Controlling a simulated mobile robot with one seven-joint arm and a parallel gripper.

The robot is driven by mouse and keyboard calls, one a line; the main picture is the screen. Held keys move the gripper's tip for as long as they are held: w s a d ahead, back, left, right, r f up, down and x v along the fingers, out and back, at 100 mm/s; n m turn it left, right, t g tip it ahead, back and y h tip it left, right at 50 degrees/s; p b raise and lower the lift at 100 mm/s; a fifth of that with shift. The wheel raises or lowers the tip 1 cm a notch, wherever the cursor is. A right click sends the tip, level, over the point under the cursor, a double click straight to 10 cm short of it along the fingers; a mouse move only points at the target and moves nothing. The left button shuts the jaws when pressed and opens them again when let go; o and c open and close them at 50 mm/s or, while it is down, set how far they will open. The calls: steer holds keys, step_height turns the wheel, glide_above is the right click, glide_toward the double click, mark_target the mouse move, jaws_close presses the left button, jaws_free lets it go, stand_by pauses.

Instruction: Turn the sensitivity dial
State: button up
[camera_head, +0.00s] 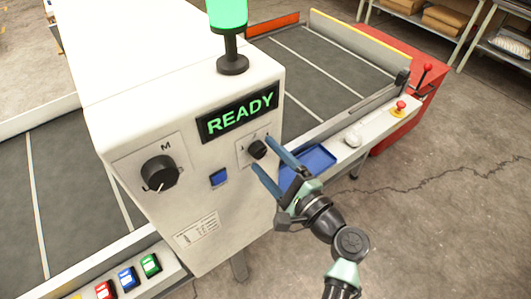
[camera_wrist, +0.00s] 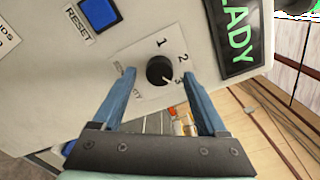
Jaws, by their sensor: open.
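The small black dial (camera_head: 257,149) sits on a pale plate on the front of the white machine, right of a blue button. In the wrist view the dial (camera_wrist: 159,69) has the figures 1, 2 and 3 around it, and its white pointer line is turned toward the 3. My gripper (camera_head: 261,152) is open, with its two blue fingers on either side of the dial. In the wrist view the gripper (camera_wrist: 159,75) shows a gap between each finger and the dial. How far the fingertips are from the panel is hard to tell.
A larger black dial marked M (camera_head: 160,173) is at the panel's left. The blue reset button (camera_head: 219,177) is between the dials, under the green READY display (camera_head: 238,112). A blue tray (camera_head: 308,163) lies behind my gripper. A conveyor (camera_head: 315,70) runs behind the machine.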

steer(key=shift+w+a, duration=0.3)
steer(key=shift+w, duration=0.1)
jaws_close()
